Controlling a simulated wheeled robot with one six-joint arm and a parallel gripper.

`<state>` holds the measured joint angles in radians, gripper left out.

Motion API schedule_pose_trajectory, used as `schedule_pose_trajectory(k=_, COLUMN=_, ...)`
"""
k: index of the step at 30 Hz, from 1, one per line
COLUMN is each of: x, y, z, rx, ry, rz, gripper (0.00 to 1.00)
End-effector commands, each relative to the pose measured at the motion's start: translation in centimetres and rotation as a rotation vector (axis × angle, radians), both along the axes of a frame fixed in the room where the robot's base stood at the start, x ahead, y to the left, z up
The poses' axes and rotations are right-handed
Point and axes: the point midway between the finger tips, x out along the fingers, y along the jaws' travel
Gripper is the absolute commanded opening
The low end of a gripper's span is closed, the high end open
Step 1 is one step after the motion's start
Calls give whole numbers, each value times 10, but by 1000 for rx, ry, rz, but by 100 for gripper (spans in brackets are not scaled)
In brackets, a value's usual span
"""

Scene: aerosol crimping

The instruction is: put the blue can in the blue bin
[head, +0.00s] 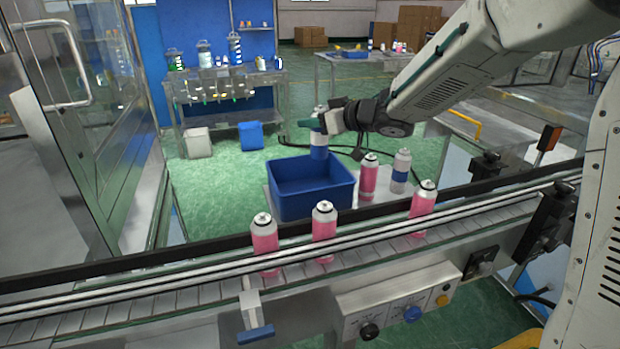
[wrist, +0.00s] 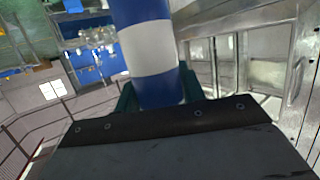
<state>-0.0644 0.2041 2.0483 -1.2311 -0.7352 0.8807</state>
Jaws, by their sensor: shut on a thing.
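My gripper (head: 318,124) is shut on a blue can (head: 319,152) with white and blue bands. The can is upright and appears above the back right side of the blue bin (head: 302,206). The blue bin is an open box on a light table behind the conveyor, and the part of its floor I can see is empty.
A pink can (head: 368,178) and another blue-banded can (head: 400,172) stand right of the bin. Three pink cans (head: 264,236) (head: 323,224) (head: 422,203) stand on the conveyor (head: 180,305) in front. A railed black edge runs between conveyor and bin.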

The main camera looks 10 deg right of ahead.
Motion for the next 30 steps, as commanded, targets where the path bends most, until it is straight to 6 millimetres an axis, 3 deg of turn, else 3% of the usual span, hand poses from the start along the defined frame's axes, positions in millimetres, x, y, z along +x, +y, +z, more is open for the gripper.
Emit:
schedule_pose_trajectory(k=3, x=0, y=0, z=-26, rx=1, ry=6, rz=0, gripper=17)
schedule_pose_trajectory(k=16, x=-1, y=1, z=-79, rx=-1, ry=4, rz=0, gripper=17)
schedule_pose_trajectory(k=30, x=-1, y=1, z=-88, rx=0, ry=1, rz=1, gripper=17)
